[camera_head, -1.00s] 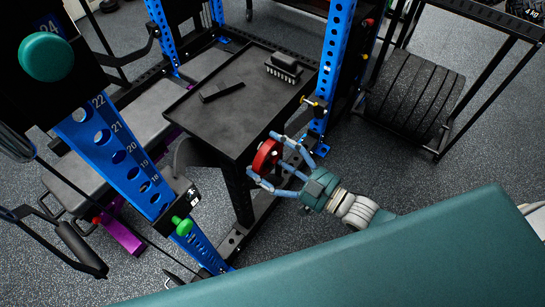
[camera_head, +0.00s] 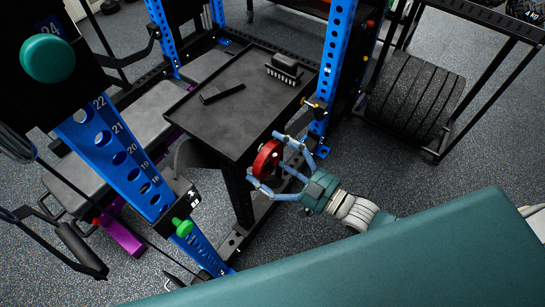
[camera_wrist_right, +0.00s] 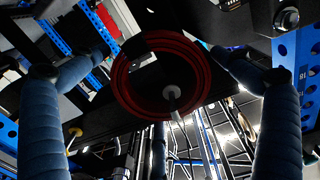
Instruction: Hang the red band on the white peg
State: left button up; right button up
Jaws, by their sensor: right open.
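The red band (camera_head: 266,161) is a thick red ring in front of the black tray's near right corner in the head view. My right gripper (camera_head: 264,158) is open, with its blue fingers spread on either side of the band. In the right wrist view the band (camera_wrist_right: 119,80) shows as a full ring between the two fingers, and neither finger visibly presses on it. The pale end of the white peg (camera_wrist_right: 171,92) shows inside the ring's outline, so the band appears to be around the peg. The peg is hidden in the head view. My left gripper is not in view.
A black tray (camera_head: 235,128) holds a brush (camera_head: 284,67) and a small dark bar (camera_head: 222,93). A blue rack upright (camera_head: 333,60) stands just behind the gripper. A rack of black plates (camera_head: 420,95) is at the right. Speckled floor (camera_head: 400,175) lies open between.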

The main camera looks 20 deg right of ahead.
jog(key=v, duration=1.2)
jog(key=s+d+f+m+g+h+p, duration=0.25)
jog(key=d+f+h+p, duration=0.3)
jog(key=f, duration=0.55)
jog(key=s+d+f+m+g+h+p, duration=0.1)
jog(key=s+d+f+g+h+p, duration=0.35)
jog(key=f, duration=0.65)
jog(key=s+a+f+g+p, duration=0.2)
jog(key=s+f, duration=0.1)
jog(key=s, duration=0.4)
jog(key=s+a+f+m+g+p, duration=0.1)
jog(key=s+a+f+g+p, duration=0.1)
jog(key=s+f, duration=0.2)
jog(key=s+a+f+g+h+p, duration=0.1)
jog(key=s+f+g+p, duration=0.1)
jog(key=s, duration=0.9)
jog(key=shift+a+f+m+g+p, duration=0.35)
jog(key=shift+a+f+p, duration=0.1)
jog(key=shift+f, duration=0.35)
notch_tip(320, 180, down, 4)
jog(key=b, duration=0.3)
jog(key=shift+r+b, duration=0.1)
jog(key=shift+b, duration=0.3)
